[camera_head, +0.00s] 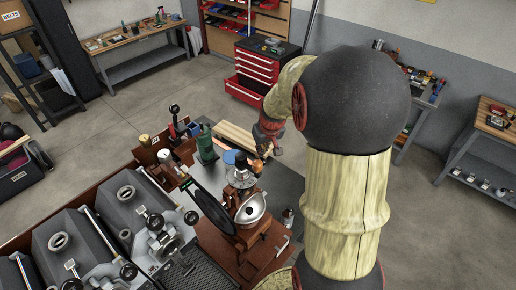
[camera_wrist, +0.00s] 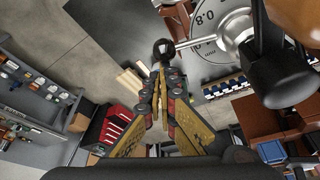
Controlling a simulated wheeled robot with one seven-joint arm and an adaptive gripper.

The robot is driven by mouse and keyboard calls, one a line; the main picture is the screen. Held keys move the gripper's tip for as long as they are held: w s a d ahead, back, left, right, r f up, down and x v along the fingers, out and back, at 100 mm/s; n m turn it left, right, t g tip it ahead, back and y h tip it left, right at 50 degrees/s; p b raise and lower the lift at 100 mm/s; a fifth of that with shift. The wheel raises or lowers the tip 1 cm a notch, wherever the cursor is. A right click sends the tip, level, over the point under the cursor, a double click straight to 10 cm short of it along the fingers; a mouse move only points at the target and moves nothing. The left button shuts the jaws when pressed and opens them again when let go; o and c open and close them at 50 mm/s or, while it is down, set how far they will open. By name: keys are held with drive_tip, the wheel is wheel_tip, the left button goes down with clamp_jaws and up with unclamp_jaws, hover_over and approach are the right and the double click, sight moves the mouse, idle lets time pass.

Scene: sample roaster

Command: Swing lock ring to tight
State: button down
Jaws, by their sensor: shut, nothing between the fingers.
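In the wrist view a silver ring-shaped part with a thin rod (camera_wrist: 198,41) ending in a black ball knob (camera_wrist: 163,47) sits beside a numbered dial (camera_wrist: 210,22) marked 0.8. I take the rod and knob to be the lock ring's handle. My gripper (camera_wrist: 160,72) is shut and empty, with its fingertips close to the knob. I cannot tell whether they touch it. In the head view my gripper (camera_head: 264,152) is beside the upper part of a small machine (camera_head: 240,178) with a silver bowl (camera_head: 251,208). The ring is too small to make out there.
A large black cylinder (camera_wrist: 285,75) is right of the dial in the wrist view.

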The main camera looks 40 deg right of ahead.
drive_tip(key=shift+s+a+m+g+h+b, duration=0.1)
drive_tip(key=shift+s+a+m+h+b, duration=0.2)
drive_tip(key=shift+s+m, duration=0.55)
drive_tip(key=shift+s+a+m+g+h+b, duration=0.1)
drive_tip(key=shift+s+m+b, duration=0.3)
drive_tip(key=shift+s, duration=0.7)
drive_tip(key=shift+s+a+m+g+h+b, duration=0.1)
drive_tip(key=shift+s+m+h+b, duration=0.15)
drive_tip(key=shift+s+m, duration=0.6)
drive_tip(key=shift+s, duration=0.2)
